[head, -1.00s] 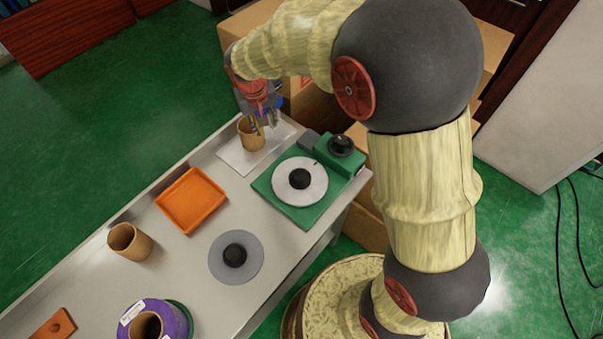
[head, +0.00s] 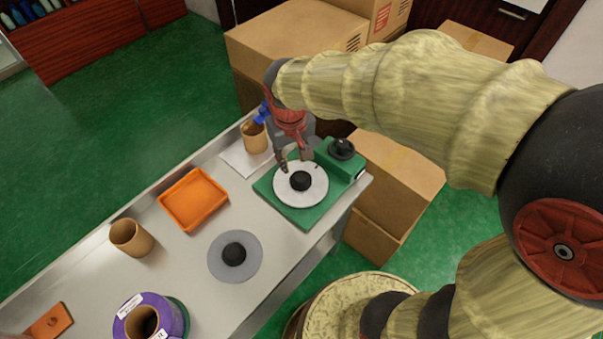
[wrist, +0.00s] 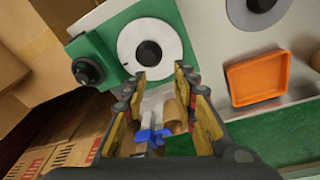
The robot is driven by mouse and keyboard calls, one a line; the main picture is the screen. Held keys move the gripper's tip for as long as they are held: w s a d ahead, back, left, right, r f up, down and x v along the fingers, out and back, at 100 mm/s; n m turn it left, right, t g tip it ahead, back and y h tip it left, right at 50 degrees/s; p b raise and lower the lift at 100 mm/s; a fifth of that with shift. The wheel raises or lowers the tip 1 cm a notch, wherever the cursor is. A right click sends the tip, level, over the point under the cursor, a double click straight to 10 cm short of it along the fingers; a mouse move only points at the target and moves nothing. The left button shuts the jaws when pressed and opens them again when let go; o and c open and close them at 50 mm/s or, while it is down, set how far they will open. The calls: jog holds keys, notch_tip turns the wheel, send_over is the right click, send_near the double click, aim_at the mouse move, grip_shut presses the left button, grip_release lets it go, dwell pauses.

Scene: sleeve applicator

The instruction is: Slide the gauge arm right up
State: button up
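The applicator is a green base (head: 307,217) with a white disc (head: 312,194) and a black hub (head: 300,181). A green block with a black knob (head: 342,148) stands at its back right corner. These also show in the wrist view, the disc (wrist: 165,35) at top and the knob (wrist: 88,70) at left. My gripper (head: 294,163) is over the back left edge of the base, near the disc. Its fingers are apart in the wrist view (wrist: 160,73), with nothing clearly held. I cannot make out the gauge arm separately; the gripper covers the area left of the block.
A cardboard sleeve (head: 255,138) stands on a white mat (head: 238,159) close left of my gripper. An orange tray (head: 192,199), a grey disc (head: 222,262), another sleeve (head: 131,239) and a purple roll (head: 163,314) are on the table. Cardboard boxes (head: 395,185) stand behind and right.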

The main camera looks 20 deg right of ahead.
jog(key=shift+s+d+r, duration=0.15)
jog(key=shift+s+r, duration=0.05)
jog(key=shift+s, duration=0.65)
jog(key=shift+s+d+r, duration=0.15)
jog(key=shift+s+r, duration=0.05)
jog(key=shift+s, duration=0.6)
jog(key=shift+s+d+r, duration=0.15)
jog(key=shift+s+r, duration=0.05)
jog(key=shift+s, duration=0.65)
jog(key=shift+a, duration=0.1)
